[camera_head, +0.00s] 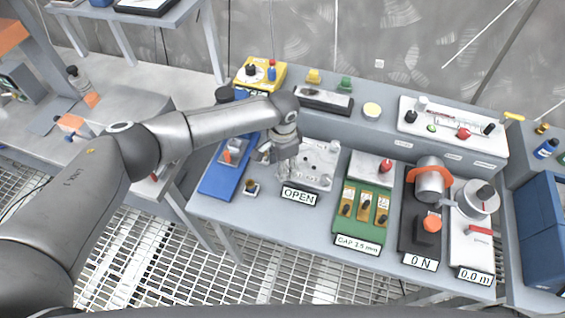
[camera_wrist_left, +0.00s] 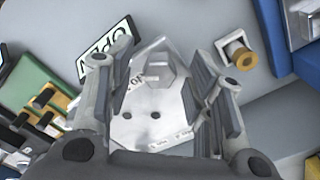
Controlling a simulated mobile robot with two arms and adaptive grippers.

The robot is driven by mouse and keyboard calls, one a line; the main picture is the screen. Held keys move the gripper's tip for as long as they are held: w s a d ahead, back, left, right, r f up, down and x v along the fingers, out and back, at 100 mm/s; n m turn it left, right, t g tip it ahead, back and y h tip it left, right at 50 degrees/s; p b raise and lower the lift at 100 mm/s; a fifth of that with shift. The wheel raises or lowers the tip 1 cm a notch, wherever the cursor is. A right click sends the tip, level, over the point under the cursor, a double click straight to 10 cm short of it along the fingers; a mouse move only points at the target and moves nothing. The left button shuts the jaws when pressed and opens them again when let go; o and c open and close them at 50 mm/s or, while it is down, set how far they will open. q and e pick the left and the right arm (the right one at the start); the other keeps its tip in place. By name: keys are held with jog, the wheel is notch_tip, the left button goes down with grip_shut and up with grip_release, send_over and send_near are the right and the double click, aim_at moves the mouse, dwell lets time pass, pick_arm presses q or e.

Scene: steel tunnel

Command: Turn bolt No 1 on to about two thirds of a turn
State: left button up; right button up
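The pale grey plate (camera_head: 322,160) lies on the bench behind the OPEN sign (camera_head: 298,197). In the left wrist view the plate (camera_wrist_left: 150,128) carries a grey hexagonal bolt head (camera_wrist_left: 158,72) with a partly readable "No" label beside it. My left gripper (camera_head: 284,168) points down over the near left part of the plate. In the left wrist view its two fingers (camera_wrist_left: 152,80) stand apart, with the bolt head between them in the picture and gaps on both sides. The bolt's number is not readable. In the head view the gripper hides the bolt. My right gripper is out of view.
A blue tray (camera_head: 222,178) and a small brass-topped block (camera_head: 251,188) lie left of the plate. A green panel (camera_head: 363,205) with several brass pieces stands to the right. A raised ledge (camera_head: 385,130) with knobs runs behind. Bench front is mostly clear.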

pick_arm(q)
jog(key=c, duration=0.9)
jog(key=shift+m, duration=0.3)
jog(key=m+b, duration=0.1)
jog(key=m, duration=0.2)
jog(key=shift+m, duration=0.4)
jog(key=m+b, duration=0.1)
jog(key=m, duration=0.4)
jog(key=shift+d, duration=0.1)
jog(key=m+b, duration=0.1)
jog(key=m, duration=0.5)
jog(key=shift+w+m, duration=0.1)
jog(key=shift+m, duration=0.3)
jog(key=m, duration=0.3)
jog(key=shift+b, duration=0.4)
jog(key=shift+r+m+b, duration=0.1)
jog(key=shift+m+b, duration=0.2)
jog(key=shift+m, duration=1.5)
